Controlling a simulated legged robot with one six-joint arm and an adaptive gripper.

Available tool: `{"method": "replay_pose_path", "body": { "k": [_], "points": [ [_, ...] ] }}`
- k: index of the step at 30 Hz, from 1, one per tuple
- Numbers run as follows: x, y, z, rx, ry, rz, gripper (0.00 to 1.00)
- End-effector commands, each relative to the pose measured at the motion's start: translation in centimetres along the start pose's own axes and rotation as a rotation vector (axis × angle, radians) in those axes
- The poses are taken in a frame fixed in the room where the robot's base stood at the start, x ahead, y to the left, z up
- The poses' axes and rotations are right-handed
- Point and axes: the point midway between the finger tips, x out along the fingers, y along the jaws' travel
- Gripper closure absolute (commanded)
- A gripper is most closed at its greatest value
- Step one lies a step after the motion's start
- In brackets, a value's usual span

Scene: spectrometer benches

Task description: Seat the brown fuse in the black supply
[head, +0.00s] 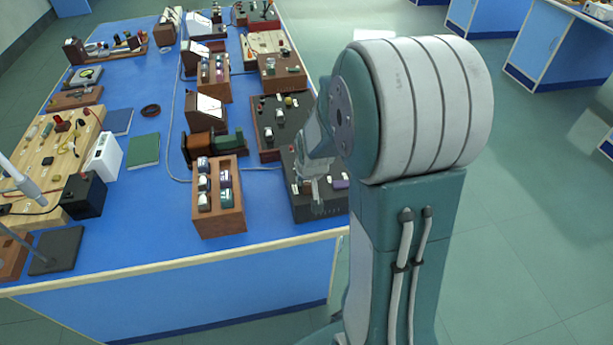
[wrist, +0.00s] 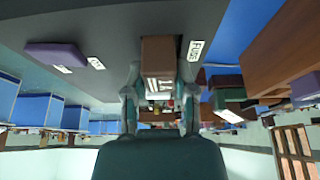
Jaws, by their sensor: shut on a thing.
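The black supply (head: 318,212) is a dark box near the front right edge of the blue bench. Its dark face (wrist: 110,25) fills the top of the wrist view, with a white FUSE label (wrist: 196,50) and a purple part (wrist: 55,54) on it. My gripper (head: 316,192) is over the supply. In the wrist view my gripper (wrist: 158,90) is shut on the brown fuse (wrist: 158,55), a block with a marked light label. The fuse's far end meets the supply's dark face; I cannot tell whether it is in a socket. My gripper hides it in the head view.
A wooden rack (head: 222,221) with several coloured parts stands left of the supply. A dark panel with a wooden edge (head: 268,148) is just behind it. The bench front is clear.

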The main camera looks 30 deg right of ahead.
Motion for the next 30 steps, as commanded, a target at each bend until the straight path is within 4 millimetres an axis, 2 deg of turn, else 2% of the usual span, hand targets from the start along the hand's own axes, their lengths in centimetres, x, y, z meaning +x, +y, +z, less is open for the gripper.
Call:
{"method": "replay_pose_path", "body": {
  "k": [10, 11, 12, 13, 25, 30],
  "points": [
    [0.1, 0.0, 0.1, -0.001, 0.001, 0.000, 1.00],
    [0.1, 0.0, 0.1, -0.001, 0.001, 0.000, 0.51],
    [0.1, 0.0, 0.1, -0.001, 0.001, 0.000, 0.33],
    [0.1, 0.0, 0.1, -0.001, 0.001, 0.000, 0.24],
    [0.0, 0.0, 0.0, -0.001, 0.001, 0.000, 0.24],
    [-1.6, 0.0, -0.1, -0.001, 0.004, 0.000, 0.24]
  ]
}}
